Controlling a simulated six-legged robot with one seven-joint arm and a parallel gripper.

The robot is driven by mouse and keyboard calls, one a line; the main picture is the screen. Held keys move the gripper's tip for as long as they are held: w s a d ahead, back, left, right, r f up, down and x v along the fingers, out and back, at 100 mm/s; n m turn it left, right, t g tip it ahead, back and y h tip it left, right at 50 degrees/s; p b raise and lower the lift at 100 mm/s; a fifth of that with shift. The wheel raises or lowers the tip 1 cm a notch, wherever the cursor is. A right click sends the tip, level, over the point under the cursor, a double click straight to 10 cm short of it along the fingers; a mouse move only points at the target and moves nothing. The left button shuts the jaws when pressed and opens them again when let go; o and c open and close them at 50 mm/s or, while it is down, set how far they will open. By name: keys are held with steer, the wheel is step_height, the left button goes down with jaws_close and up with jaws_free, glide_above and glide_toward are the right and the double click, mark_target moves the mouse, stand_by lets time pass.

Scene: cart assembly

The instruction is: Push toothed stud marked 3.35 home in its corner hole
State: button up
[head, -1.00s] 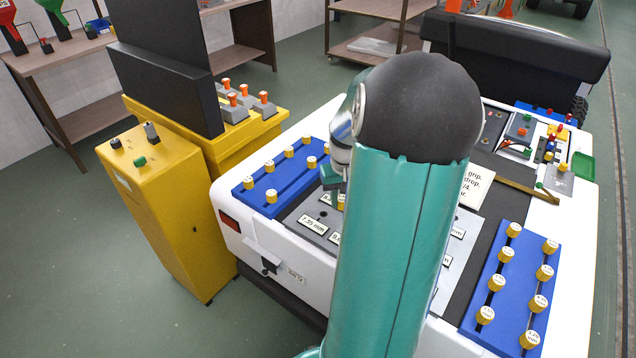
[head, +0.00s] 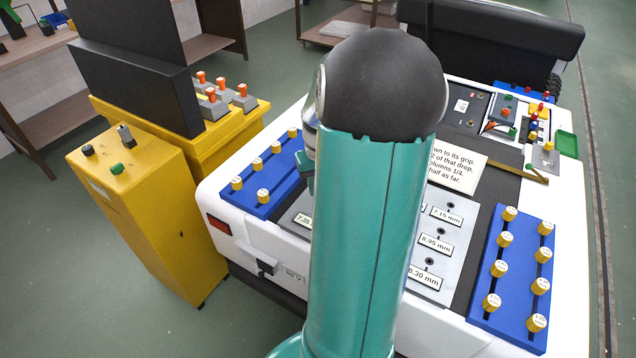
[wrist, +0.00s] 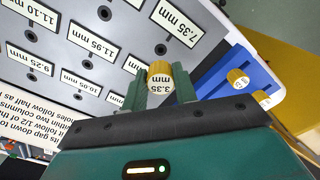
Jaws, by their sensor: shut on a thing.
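The yellow stud marked 3.35 mm (wrist: 160,82) sits between the fingers of my gripper (wrist: 160,94) in the wrist view. My gripper is shut on it, with its marked top facing the camera. The stud is over the grey plate (wrist: 118,29), close to an open hole (wrist: 161,49) beside the 7.35 mm label. Its lower end is hidden, so I cannot tell whether it is in a hole. In the head view my arm hides the stud and most of the gripper. The grey plate (head: 449,222) shows on both sides of the arm.
A blue rack (head: 254,195) of yellow studs stands left of the plate, and another blue rack (head: 513,270) stands on the right. A printed card (head: 458,166) lies behind the plate. A yellow cabinet (head: 150,195) stands left of the white cart (head: 222,184).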

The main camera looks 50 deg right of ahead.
steer(key=shift+w+a, duration=0.1)
steer(key=shift+w, duration=0.1)
steer(key=shift+s+f, duration=0.25)
steer(key=shift+w+f, duration=0.1)
steer(key=shift+f, duration=0.8)
steer(key=shift+s+f, duration=0.2)
steer(key=shift+f, duration=0.5)
steer(key=shift+w+f, duration=0.1)
steer(key=shift+f, duration=0.35)
steer(key=shift+w, duration=0.1)
steer(key=shift+f, duration=0.7)
steer(key=shift+f, duration=0.35)
